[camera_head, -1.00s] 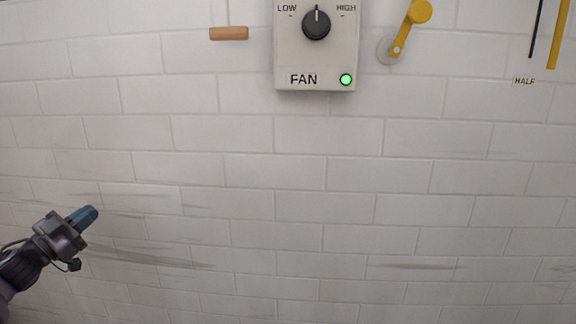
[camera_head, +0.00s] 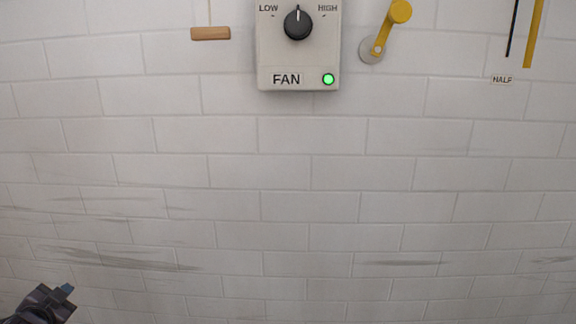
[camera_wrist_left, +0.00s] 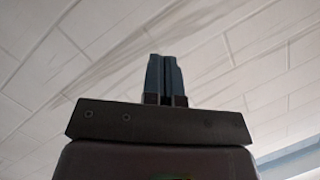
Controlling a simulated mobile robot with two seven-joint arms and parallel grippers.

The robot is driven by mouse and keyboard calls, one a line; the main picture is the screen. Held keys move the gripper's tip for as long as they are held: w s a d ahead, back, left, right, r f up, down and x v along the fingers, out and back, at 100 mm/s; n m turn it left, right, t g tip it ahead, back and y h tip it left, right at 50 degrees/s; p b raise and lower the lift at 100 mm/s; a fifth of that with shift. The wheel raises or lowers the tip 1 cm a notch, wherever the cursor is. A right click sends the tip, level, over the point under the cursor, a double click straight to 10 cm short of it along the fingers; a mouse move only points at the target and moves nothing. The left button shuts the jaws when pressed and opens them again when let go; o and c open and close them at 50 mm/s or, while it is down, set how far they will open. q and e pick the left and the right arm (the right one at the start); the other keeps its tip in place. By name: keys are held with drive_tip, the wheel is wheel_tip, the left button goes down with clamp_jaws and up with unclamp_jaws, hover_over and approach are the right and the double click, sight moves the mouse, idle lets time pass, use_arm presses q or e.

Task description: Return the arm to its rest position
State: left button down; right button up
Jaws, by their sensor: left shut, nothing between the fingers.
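My left gripper (camera_head: 66,290) is at the bottom left corner of the head view, low and apart from the wall fittings. In the left wrist view its two blue fingers (camera_wrist_left: 164,75) are together, with nothing between them. Most of my left arm is outside the head view. My right gripper is not in view.
A white tiled wall (camera_head: 300,180) fills the head view. A fan box (camera_head: 267,60) with a black knob (camera_head: 298,23) and lit green lamp (camera_head: 328,79) is at the top. A wooden handle (camera_head: 210,33) hangs left of it; a yellow lever (camera_head: 391,25) is right.

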use_arm(q)
drive_tip(key=s+d+f+n+g+h+b, duration=0.1)
drive_tip(key=s+d+f+n, duration=0.1)
drive_tip(key=s+d+f, duration=0.8)
drive_tip(key=s+d+f+n+g+h+b, duration=0.1)
drive_tip(key=s+d+f+n+g+b, duration=0.1)
drive_tip(key=s+d+f, duration=0.8)
drive_tip(key=shift+s+d+f+n+g+h, duration=0.35)
drive_tip(key=shift+s+d+n, duration=0.45)
drive_tip(key=shift+s+d, duration=2.45)
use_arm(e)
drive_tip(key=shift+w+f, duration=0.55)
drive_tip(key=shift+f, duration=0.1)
use_arm(q)
drive_tip(key=shift+s+a, duration=0.35)
